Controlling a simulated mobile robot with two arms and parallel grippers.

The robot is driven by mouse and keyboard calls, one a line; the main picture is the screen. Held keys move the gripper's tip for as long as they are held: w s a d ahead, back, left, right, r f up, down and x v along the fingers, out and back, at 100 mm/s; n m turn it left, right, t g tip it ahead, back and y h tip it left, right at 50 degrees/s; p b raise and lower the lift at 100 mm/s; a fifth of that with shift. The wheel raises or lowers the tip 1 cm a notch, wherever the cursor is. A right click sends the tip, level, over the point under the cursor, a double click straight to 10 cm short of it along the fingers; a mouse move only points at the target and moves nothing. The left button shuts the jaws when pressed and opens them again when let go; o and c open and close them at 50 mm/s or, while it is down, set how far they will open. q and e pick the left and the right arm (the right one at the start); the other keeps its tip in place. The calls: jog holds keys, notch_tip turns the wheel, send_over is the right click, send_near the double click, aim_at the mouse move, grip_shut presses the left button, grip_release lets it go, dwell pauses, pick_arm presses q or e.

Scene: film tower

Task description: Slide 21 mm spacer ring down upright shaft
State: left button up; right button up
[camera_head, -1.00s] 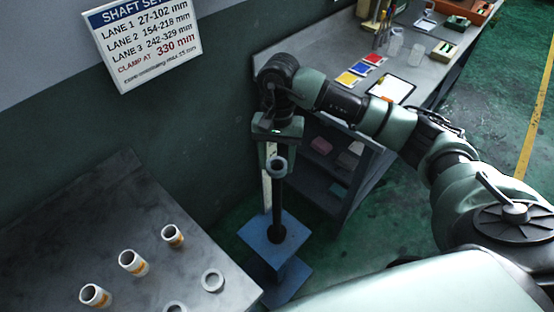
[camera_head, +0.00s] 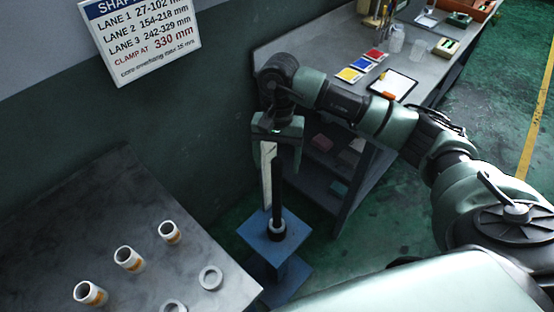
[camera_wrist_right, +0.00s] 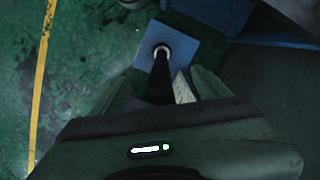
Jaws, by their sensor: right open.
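A dark upright shaft (camera_head: 277,190) rises from a blue stand (camera_head: 295,232) in the middle of the head view. A pale spacer ring (camera_head: 277,226) is around the shaft low down, near the blue plate. The right wrist view shows the pale ring (camera_wrist_right: 162,49) around the shaft's lower end over the blue plate (camera_wrist_right: 195,48). Whether it touches what is beneath it, I cannot tell. My right gripper (camera_head: 280,147) is open and empty at the shaft's top, its fingers on either side of the shaft. My left gripper is not in view.
A pale upright strip (camera_head: 266,172) stands beside the shaft. A grey table (camera_head: 110,205) at the left carries orange-banded tubes (camera_head: 128,259) and loose rings (camera_head: 210,278). A workbench (camera_head: 325,57) with cards and cups stands behind my right arm. A sign (camera_head: 142,42) hangs on the wall.

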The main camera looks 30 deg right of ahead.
jog(key=r, duration=0.2)
jog(key=r+b, duration=0.1)
jog(key=r, duration=0.1)
jog(key=r+b, duration=0.1)
jog(key=r, duration=0.1)
jog(key=shift+w+d+r, duration=0.25)
jog(key=shift+w+r, duration=0.05)
jog(key=shift+w, duration=0.1)
jog(key=shift+r, duration=0.55)
jog(key=shift+s+f, duration=0.1)
